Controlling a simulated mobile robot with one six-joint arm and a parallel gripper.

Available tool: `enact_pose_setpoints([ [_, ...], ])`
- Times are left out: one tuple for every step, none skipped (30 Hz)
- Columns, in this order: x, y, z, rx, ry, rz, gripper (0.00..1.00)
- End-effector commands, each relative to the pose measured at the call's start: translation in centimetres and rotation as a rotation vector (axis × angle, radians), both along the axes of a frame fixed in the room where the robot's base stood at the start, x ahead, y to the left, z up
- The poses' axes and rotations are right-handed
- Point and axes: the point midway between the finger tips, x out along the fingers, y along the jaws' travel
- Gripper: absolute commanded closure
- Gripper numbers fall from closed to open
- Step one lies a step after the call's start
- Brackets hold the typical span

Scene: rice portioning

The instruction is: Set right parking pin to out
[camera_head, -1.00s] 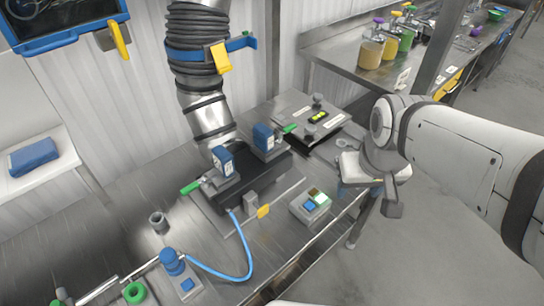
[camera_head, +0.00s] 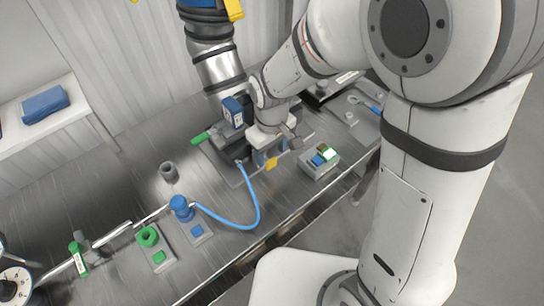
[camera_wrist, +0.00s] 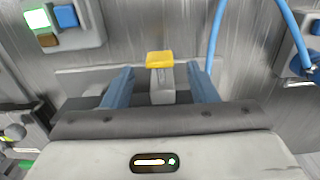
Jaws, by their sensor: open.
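A yellow-tipped tab on a grey block (camera_wrist: 160,62) stands at the front edge of the dark fixture. It also shows in the head view (camera_head: 271,164). I cannot tell for certain whether it is the right parking pin. My gripper (camera_wrist: 161,74) is open, its blue fingers on either side of the grey block with visible gaps. In the head view my gripper (camera_head: 268,155) is low over the front of the fixture (camera_head: 228,148). One green handle (camera_head: 201,138) sticks out on the fixture's left side. My arm hides the fixture's right part.
A button box (camera_head: 320,160) with a lit green light is just right of my gripper. A blue hose (camera_head: 256,212) loops at its left to a blue-capped fitting (camera_head: 181,207). A metal duct (camera_head: 217,66) rises behind.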

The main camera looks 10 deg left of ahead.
Motion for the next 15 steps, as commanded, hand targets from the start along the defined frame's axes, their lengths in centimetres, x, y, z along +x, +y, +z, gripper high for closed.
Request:
enact_pose_setpoints([
  [-0.1,-0.1,-0.9,-0.003,0.004,-0.001,0.47],
  [-0.1,-0.1,-1.3,-0.003,0.004,-0.001,0.47],
  [-0.1,-0.1,-1.9,-0.002,0.003,-0.001,0.47],
  [-0.1,-0.1,-2.3,-0.002,0.003,-0.001,0.47],
  [0.0,-0.1,-2.6,-0.002,0.003,-0.001,0.47],
  [0.0,-0.1,-3.0,-0.002,0.003,-0.001,0.47],
  [-0.1,-0.1,-3.3,-0.002,0.003,-0.001,0.47],
  [0.0,0.0,-3.5,-0.002,0.001,-0.001,0.47],
  [0.0,0.0,-3.7,-0.001,0.001,-0.001,0.47],
  [0.0,0.0,-3.8,0.000,0.000,-0.001,0.47],
  [0.0,0.0,-3.9,0.000,0.000,-0.001,0.47],
  [0.0,0.0,-4.0,0.000,0.000,-0.001,0.47],
  [0.0,0.0,-4.0,0.000,0.000,-0.001,0.47],
  [0.0,0.0,-4.0,0.000,0.000,-0.001,0.47],
  [0.0,0.0,-4.0,0.000,0.000,-0.001,0.47],
])
